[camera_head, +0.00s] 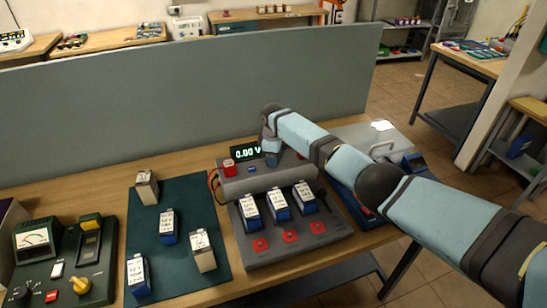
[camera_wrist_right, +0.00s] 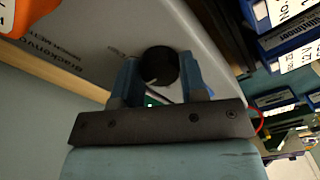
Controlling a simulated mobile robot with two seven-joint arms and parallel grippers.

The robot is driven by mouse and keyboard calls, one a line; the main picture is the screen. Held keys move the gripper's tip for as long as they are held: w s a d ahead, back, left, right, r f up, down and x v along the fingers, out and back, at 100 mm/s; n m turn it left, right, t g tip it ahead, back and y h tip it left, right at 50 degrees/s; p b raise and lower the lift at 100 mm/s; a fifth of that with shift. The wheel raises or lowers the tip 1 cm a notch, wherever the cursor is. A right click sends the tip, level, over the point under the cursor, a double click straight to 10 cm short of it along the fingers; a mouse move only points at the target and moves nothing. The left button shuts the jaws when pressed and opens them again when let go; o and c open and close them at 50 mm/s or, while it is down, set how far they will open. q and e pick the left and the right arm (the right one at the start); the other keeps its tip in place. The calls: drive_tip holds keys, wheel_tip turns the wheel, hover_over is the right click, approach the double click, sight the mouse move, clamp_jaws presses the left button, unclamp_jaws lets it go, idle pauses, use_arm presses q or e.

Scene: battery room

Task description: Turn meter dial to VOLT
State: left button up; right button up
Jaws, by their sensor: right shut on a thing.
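The meter is a grey console (camera_head: 245,183) at the back of the bench, with a lit display (camera_head: 246,153) reading 0.00 V. Its black dial (camera_wrist_right: 159,66) has a pale pointer line and shows in the right wrist view. My right gripper (camera_head: 272,158) reaches down at the meter, right of the display. In the wrist view its blue fingers (camera_wrist_right: 159,82) stand on either side of the dial, shut on it. In the head view the arm and gripper hide the dial. I cannot read the printed dial positions. My left gripper is not in view.
Three batteries (camera_head: 278,203) stand in the grey tray (camera_head: 262,255) before the meter. A green mat (camera_head: 180,268) holds several batteries. A green instrument (camera_head: 98,284) with a yellow knob stands at the left. A grey partition (camera_head: 190,110) runs behind the bench.

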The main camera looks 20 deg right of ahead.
drive_tip(key=o, duration=0.7)
drive_tip(key=shift+c, duration=0.2)
drive_tip(key=shift+r, duration=0.15)
wheel_tip(320, 180, up, 14)
drive_tip(key=b, duration=0.1)
drive_tip(key=shift+f, duration=0.2)
